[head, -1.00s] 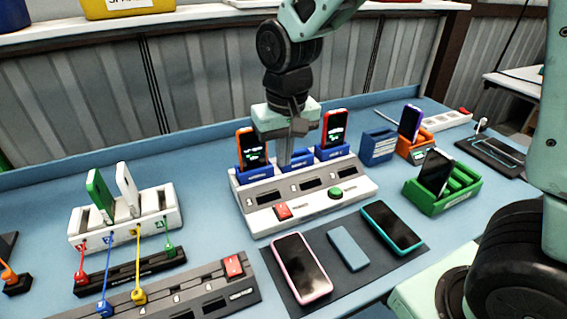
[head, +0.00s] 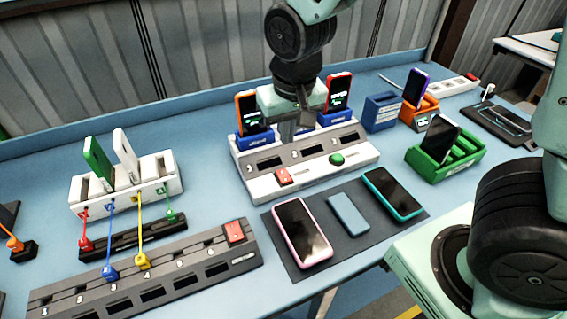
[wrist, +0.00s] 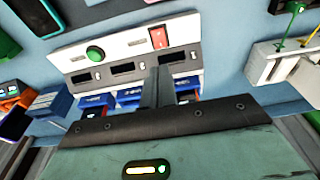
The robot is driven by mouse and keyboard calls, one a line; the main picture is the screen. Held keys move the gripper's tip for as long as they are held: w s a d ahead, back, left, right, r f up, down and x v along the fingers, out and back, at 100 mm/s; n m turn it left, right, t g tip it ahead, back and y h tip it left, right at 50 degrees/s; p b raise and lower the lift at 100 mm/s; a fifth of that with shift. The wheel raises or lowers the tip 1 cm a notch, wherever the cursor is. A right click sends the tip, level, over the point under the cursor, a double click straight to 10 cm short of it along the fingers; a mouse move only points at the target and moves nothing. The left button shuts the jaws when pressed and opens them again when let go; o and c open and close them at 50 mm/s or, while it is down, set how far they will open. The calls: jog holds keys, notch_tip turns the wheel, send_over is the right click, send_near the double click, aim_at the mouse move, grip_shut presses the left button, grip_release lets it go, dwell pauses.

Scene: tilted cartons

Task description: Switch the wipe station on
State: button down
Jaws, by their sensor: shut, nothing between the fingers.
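A white and grey station (head: 310,178) stands mid-table, with blue docks along its back. A red rocker switch (head: 283,176) and a round green button (head: 337,159) are on its front panel. The wrist view also shows the red switch (wrist: 158,38) and the green button (wrist: 95,54). I cannot read its labels, so I cannot tell whether it is the wipe station. My gripper (head: 288,139) is shut and empty, pointing down above the station near the middle dock, behind the red switch. Its fingers (wrist: 158,90) are apart from the switch in the wrist view.
Orange-cased (head: 250,110) and red-cased (head: 337,94) phones stand in the docks either side of my gripper. A dark mat (head: 350,243) with phones lies in front. A grey strip with another red switch (head: 234,231) is at lower left. A green rack (head: 467,155) is right.

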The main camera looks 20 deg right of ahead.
aim_at(283, 173)
jog(key=f, duration=0.3)
jog(key=w+f, duration=0.1)
jog(key=f, duration=0.3)
jog(key=w+f+p, duration=0.1)
jog(key=f, duration=0.3)
